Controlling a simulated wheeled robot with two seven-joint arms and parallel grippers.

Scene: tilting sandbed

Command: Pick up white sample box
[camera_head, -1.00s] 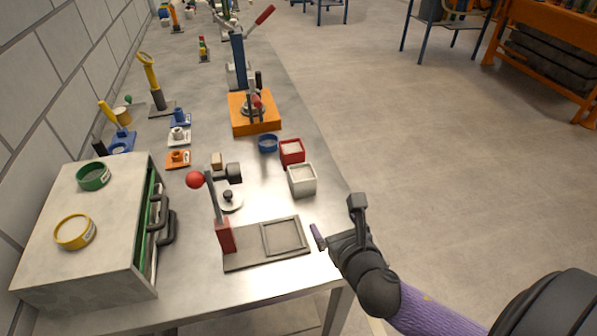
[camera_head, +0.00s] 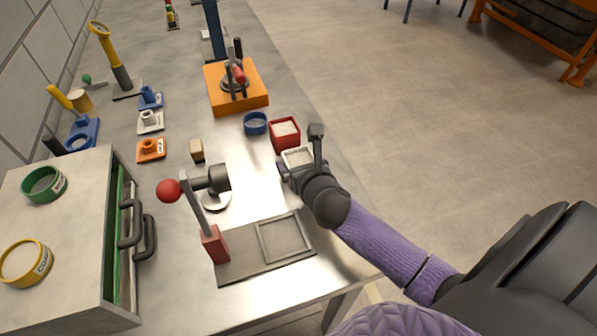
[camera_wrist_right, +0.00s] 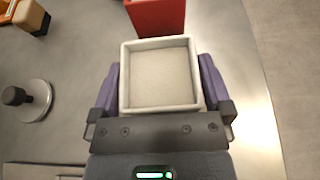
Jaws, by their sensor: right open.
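The white sample box (camera_wrist_right: 159,107) is an open-topped square box with pale grains inside, standing on the metal table. In the head view it is partly hidden behind my right gripper, with its far rim (camera_head: 299,151) showing. My right gripper (camera_wrist_right: 159,90) is open, with one purple finger on each side of the box. It also shows over the box in the head view (camera_head: 300,158). Whether the fingers touch the box walls I cannot tell. My left gripper is in neither view.
A red box (camera_head: 285,134) stands close behind the white box, with a blue ring-shaped dish (camera_head: 255,123) to its left. A lever press (camera_head: 213,240) with a flat framed base stands nearer. The table's right edge is close to the white box.

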